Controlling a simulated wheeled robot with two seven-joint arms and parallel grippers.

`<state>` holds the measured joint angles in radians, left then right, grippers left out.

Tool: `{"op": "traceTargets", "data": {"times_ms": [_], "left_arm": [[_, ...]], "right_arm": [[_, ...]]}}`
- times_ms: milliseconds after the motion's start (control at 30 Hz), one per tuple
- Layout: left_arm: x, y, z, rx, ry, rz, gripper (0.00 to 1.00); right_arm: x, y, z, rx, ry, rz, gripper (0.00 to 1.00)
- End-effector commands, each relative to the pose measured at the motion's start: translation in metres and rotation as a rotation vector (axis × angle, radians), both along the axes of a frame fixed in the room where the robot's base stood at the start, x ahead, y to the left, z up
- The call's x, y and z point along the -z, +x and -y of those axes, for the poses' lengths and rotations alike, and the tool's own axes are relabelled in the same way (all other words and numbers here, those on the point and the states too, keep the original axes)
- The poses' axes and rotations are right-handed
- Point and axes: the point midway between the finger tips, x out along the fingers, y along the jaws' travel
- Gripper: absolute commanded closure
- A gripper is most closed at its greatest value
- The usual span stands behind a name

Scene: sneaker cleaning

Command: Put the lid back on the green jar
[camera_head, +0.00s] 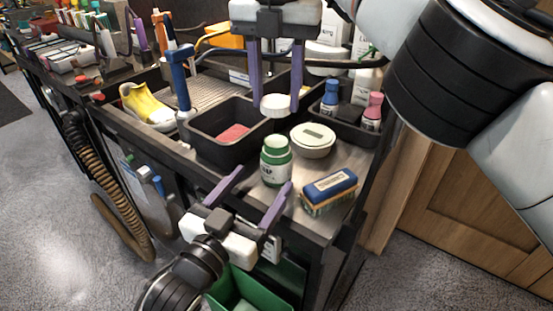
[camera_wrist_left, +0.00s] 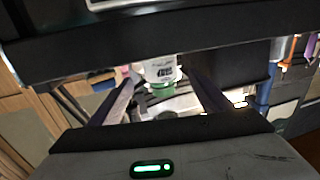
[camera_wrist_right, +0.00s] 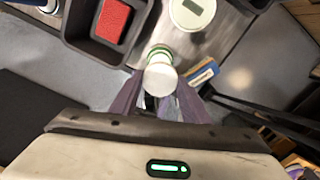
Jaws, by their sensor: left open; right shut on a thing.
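The green jar (camera_head: 276,163) with a white label stands upright near the table's front edge; it also shows in the left wrist view (camera_wrist_left: 160,72). My right gripper (camera_head: 276,109) points down and is shut on the white lid (camera_head: 275,104), holding it above the jar, apart from it. In the right wrist view the lid (camera_wrist_right: 160,79) sits between my fingers and partly covers the jar (camera_wrist_right: 160,51). My left gripper (camera_head: 263,180) is open, its fingers pointing toward the jar from the front, with nothing between them that I can tell is touched.
A blue-topped brush (camera_head: 330,188) lies right of the jar. A round white tin (camera_head: 313,140) stands behind it. A black bin with a red sponge (camera_head: 234,133) is to the left. A caddy of small bottles (camera_head: 371,112) is at the back right.

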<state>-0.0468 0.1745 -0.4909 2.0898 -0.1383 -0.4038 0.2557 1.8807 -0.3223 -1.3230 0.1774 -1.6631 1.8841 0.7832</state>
Motion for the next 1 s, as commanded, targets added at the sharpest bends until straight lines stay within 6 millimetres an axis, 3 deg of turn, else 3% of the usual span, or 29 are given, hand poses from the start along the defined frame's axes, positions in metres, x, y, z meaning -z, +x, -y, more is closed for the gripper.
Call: {"op": "traceTargets", "data": {"times_ms": [267,700,1000], "left_arm": [[0.000,0.008,0.003,-0.001,0.001,0.000,0.28],[0.000,0.079,0.038,-0.001,0.002,0.001,0.28],[0.000,0.106,0.051,-0.001,0.000,-0.001,0.28]], "right_arm": [[0.001,0.000,0.001,-0.001,0.000,-0.001,0.79],[0.001,0.000,0.001,-0.002,0.000,-0.001,0.79],[0.001,0.000,0.001,-0.002,0.000,-0.001,0.79]]}}
